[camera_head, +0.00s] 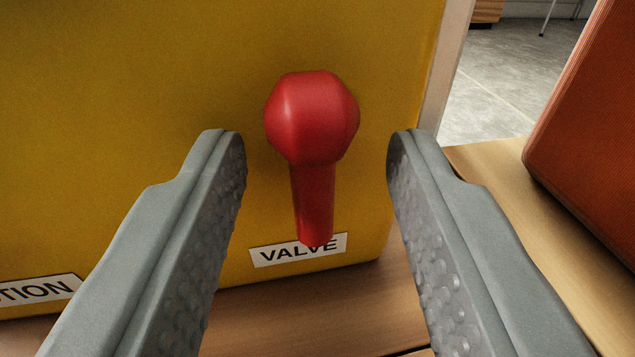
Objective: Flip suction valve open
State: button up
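The red valve (312,125) sits on the front of a yellow box (130,110), with a rounded head and a handle pointing down. The handle's lower end overlaps a white label reading "VALVE" (285,252). My gripper (317,150) is open, with one grey finger on each side of the valve. Clear gaps show between both fingers and the valve, and nothing is held. Another white label (40,290), cut off at the left edge, ends in "TION".
The yellow box stands on a wooden surface (310,310). A red-orange object (590,130) stands to the right, with a gap between it and the box. Grey floor (510,85) shows behind.

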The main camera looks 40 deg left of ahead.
jog(key=shift+s, duration=0.1)
jog(key=v, duration=1.7)
jog(key=shift+d+r, duration=0.15)
jog(key=shift+r, duration=0.05)
jog(key=s+d+r+m+t+h, duration=0.1)
jog(key=s+d+r+h, duration=0.15)
jog(key=r, duration=0.95)
jog(key=s+d+r+m+t+h, duration=0.1)
jog(key=d+r+t+h, duration=0.15)
jog(key=r, duration=0.85)
jog(key=s+d+r+m+h, duration=0.1)
jog(key=s+d+r+h, duration=0.15)
jog(key=r, duration=0.95)
jog(key=s+d+r+m+h, duration=0.3)
jog(key=s+d+r, duration=0.1)
jog(key=s+r, duration=0.9)
jog(key=s+r+m, duration=0.1)
jog(key=s+r, duration=0.2)
jog(key=s, duration=0.5)
jog(key=s+r+m, duration=0.1)
jog(key=s+r, duration=0.2)
jog(key=s, duration=0.6)
jog(key=shift+d+r+t+h, duration=0.35)
jog(key=shift+d+h, duration=0.1)
